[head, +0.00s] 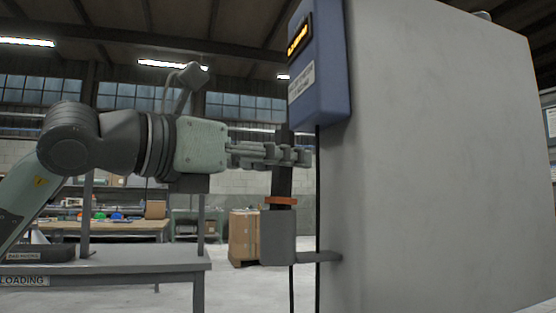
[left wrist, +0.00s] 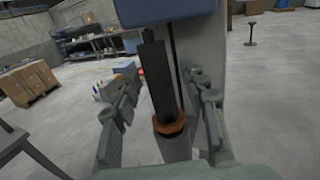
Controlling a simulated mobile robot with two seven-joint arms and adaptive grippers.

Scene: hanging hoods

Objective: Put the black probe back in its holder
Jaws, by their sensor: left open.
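The black probe (head: 284,182) stands upright, with an orange collar (head: 281,201) near its lower end. The collar is right at the top of the grey block-shaped holder (head: 277,237), and any part of the probe below it is hidden inside the holder. My left gripper (head: 298,156) is level at the probe's upper part. In the left wrist view the probe (left wrist: 157,80) stands between the two spread fingers (left wrist: 163,103), with a visible gap on each side. The left gripper is open. My right gripper is in neither view.
The holder is on a bracket (head: 318,257) from a large grey cabinet (head: 430,150). A blue box (head: 322,85) with a lit display hangs just above the gripper. A thin dark cable hangs beside the holder. A grey table (head: 150,265) stands at left.

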